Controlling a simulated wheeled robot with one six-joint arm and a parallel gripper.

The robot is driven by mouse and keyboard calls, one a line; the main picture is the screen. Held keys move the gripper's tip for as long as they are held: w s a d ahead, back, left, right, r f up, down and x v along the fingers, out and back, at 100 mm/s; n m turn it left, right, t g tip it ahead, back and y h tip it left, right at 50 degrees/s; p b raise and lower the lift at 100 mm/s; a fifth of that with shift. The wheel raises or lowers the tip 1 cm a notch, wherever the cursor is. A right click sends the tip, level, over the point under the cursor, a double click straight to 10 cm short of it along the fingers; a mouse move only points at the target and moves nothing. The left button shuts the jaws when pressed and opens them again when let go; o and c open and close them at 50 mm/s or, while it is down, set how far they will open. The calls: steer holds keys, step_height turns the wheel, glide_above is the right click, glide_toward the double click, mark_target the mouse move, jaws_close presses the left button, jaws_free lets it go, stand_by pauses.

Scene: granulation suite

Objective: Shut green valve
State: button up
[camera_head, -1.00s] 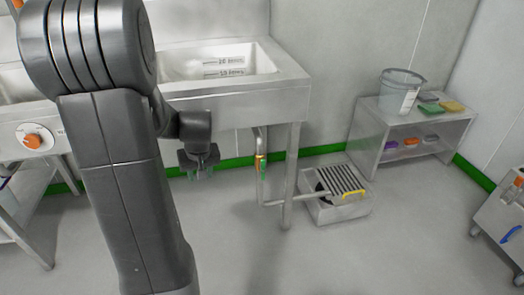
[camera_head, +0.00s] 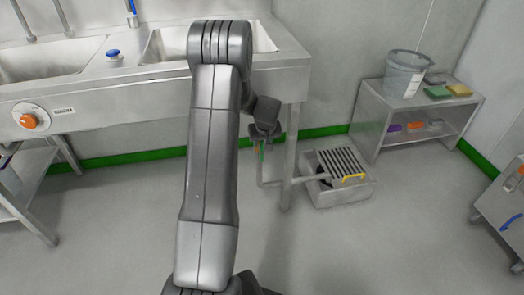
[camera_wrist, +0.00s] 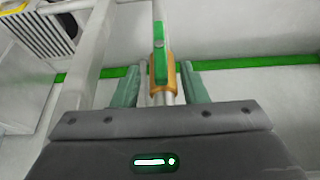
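The green valve has a green lever handle (camera_wrist: 160,62) on a brass body (camera_wrist: 171,78), fitted in a thin upright metal pipe under the sink. In the wrist view the lever lies in line with the pipe. My gripper (camera_wrist: 159,86) is open, with one grey-green finger on each side of the valve. The fingers look apart from the lever, and nothing is held. In the head view my gripper (camera_head: 262,140) is beside the sink's right leg and mostly hides the valve.
The steel sink (camera_head: 285,75) stands above the valve, its leg (camera_head: 289,165) close to the right. A grated floor drain box (camera_head: 338,193) with a yellow handle lies right of it. A low shelf (camera_head: 368,112) holds a bucket (camera_head: 404,78) and sponges. Floor in front is clear.

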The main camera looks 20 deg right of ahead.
mark_target(262, 148)
steer(key=b+x, duration=0.1)
steer(key=x, duration=0.5)
steer(key=shift+w, duration=0.15)
steer(key=shift+c, duration=0.5)
jaws_close()
steer(key=shift+b, duration=0.3)
steer(key=y+b, duration=0.1)
steer(key=t+y+b, duration=0.1)
steer(key=shift+d+f+m+y, duration=0.2)
steer(key=shift+d+m+y, duration=0.05)
steer(key=shift+m+y, duration=0.15)
steer(key=m+t+y+b, duration=0.1)
steer(key=y+b, duration=0.1)
steer(key=y, duration=0.2)
steer(key=shift+d+f+y+b, duration=0.1)
steer(key=shift+d+y+b, duration=0.05)
steer(key=shift+y+b, duration=0.2)
steer(key=shift+s+d+f+m+t+y+b, duration=0.1)
steer(key=shift+m+t+y+b, duration=0.5)
steer(key=shift+y, duration=0.7)
steer(key=shift+s+a+f+m+t+y+b, duration=0.1)
steer(key=shift+m+t+y+b, duration=0.25)
steer(key=shift+t+y+b, duration=0.7)
steer(key=shift+d+f+m+t+y+b, duration=0.1)
steer(key=shift+m+t+y, duration=0.35)
steer(key=shift+y, duration=1.15)
